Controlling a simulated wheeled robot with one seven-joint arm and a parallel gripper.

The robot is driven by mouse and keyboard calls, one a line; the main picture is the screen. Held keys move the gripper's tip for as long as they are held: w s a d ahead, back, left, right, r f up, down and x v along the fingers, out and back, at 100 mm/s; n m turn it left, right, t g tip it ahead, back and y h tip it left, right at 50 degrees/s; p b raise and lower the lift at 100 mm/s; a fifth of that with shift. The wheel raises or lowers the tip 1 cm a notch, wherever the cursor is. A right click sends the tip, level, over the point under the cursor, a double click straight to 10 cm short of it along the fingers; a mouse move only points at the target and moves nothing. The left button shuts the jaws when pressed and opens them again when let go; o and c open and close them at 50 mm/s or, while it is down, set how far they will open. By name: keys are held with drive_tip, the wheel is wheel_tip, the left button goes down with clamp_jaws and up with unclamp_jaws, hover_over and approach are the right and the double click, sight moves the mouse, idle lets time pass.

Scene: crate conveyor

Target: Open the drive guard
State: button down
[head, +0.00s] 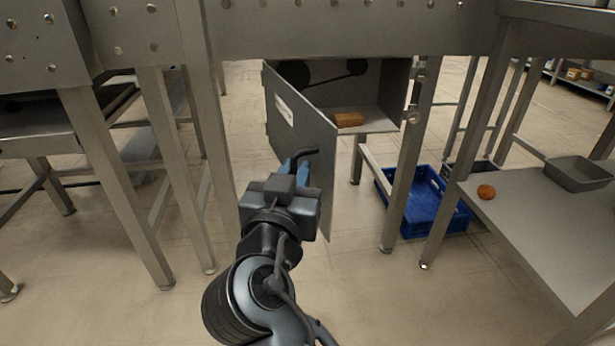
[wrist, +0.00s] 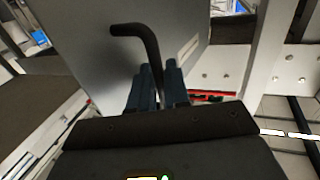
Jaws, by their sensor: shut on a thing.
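The drive guard (head: 305,133) is a grey hinged door with a pale label, and it stands swung well open from its box under the conveyor. Its panel also fills the upper middle of the wrist view (wrist: 95,60). A dark bent handle (wrist: 150,42) sticks out from the panel; it shows in the head view too (head: 308,155). My gripper (head: 294,166) is at the handle, its blue fingers (wrist: 157,84) shut on it. The fingers partly hide the handle's lower end. Inside the box are dark pulleys with a belt (head: 335,77) and a brown block (head: 348,119).
A blue crate (head: 425,205) stands on the floor right of the box, behind a conveyor leg (head: 408,165). Frame legs (head: 130,190) stand left of my arm.

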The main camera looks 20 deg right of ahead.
drive_tip(key=shift+a, duration=0.15)
drive_tip(key=c, duration=1.3)
unclamp_jaws()
drive_tip(key=shift+p+v, duration=0.95)
drive_tip(key=shift+v, duration=3)
drive_tip(key=shift+f, duration=0.1)
